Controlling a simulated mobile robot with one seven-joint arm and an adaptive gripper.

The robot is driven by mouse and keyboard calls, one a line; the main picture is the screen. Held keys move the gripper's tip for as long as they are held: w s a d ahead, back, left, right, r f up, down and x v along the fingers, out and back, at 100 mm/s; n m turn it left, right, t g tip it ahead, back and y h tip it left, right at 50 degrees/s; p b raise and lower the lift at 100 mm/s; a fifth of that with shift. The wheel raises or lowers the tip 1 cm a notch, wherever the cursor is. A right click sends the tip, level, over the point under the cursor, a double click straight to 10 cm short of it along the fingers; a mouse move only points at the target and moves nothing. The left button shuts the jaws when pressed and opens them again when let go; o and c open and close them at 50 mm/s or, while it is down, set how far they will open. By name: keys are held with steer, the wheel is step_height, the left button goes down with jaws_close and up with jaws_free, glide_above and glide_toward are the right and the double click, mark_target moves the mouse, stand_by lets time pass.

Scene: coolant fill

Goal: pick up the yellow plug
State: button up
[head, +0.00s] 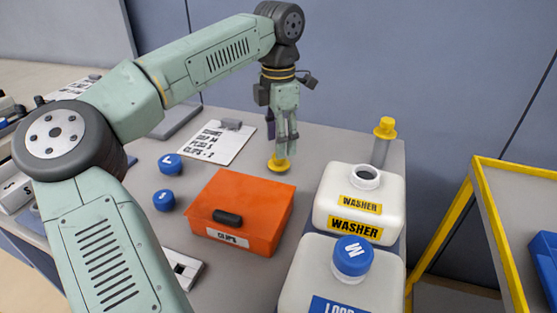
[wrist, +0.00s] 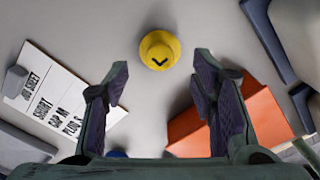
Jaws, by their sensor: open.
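The yellow plug (head: 279,164) lies on the grey bench behind the orange box, directly below my gripper (head: 284,143). In the head view, the fingers partly hide the plug's top. In the wrist view, the plug (wrist: 159,50) is round with a dark V-shaped mark on top. It appears just beyond the open fingertips (wrist: 160,72), centred between them. Nothing is held between the fingers. I cannot tell exactly how far above the plug the fingertips are.
An orange box (head: 240,212) stands close in front of the plug. White washer bottle (head: 340,190) and a blue-capped bottle (head: 320,270) stand to the right. A yellow-topped clear tube (head: 384,130) rises behind. Blue caps (head: 170,164) and a job sheet (head: 222,142) lie left.

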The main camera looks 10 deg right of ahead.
mark_target(279, 162)
steer(key=shift+f+p, duration=0.7)
steer(key=shift+f, duration=2)
steer(key=shift+c, duration=0.6)
steer(key=c, duration=0.4)
